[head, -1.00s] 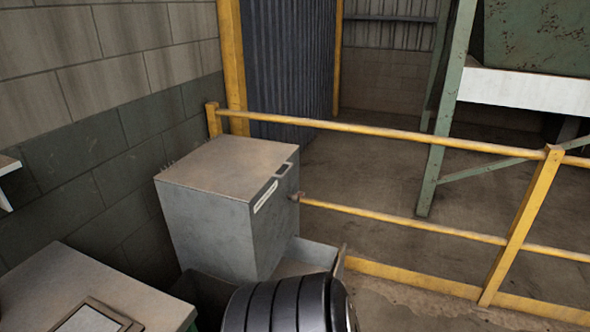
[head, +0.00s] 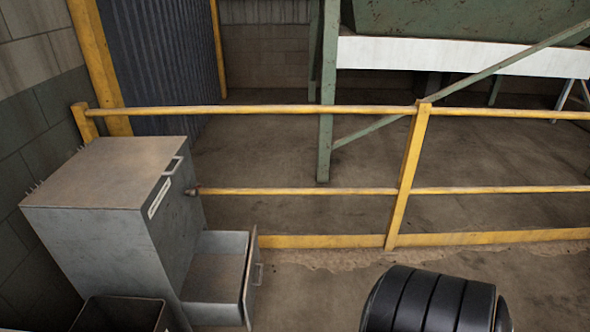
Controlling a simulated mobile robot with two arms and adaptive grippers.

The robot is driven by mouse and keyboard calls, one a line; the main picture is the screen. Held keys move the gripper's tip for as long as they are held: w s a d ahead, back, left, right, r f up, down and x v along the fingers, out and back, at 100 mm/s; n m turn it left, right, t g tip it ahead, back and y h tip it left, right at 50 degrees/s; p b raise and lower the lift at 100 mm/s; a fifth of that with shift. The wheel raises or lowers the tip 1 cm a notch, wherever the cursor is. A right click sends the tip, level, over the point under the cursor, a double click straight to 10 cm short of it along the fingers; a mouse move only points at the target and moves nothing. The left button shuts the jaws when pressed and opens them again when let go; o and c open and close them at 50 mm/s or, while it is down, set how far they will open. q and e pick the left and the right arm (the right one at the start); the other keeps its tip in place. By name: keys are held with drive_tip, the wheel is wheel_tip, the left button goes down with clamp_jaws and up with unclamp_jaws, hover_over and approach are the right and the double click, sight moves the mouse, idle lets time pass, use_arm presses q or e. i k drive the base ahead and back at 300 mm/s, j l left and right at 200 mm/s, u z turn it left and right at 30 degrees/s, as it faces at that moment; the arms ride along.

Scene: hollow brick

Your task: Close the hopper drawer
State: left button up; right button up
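The grey metal hopper cabinet (head: 95,215) stands at the left in the head view. Its lower drawer (head: 213,277) is pulled out to the right, and its inside shows empty. The drawer front (head: 251,280) carries a small handle (head: 258,274) on its outer face. A closed upper front with a handle (head: 173,166) and a pale label strip sits above it. Neither of my grippers shows in this view. A black ribbed part at the bottom right looks like part of my own body and is apart from the drawer.
A yellow railing (head: 300,240) runs behind the cabinet and across the view. A dark open bin (head: 120,314) stands in front of the cabinet. Green machinery (head: 440,20) stands beyond the railing.

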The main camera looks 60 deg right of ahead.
sight(219, 286)
drive_tip(key=z, duration=1.35)
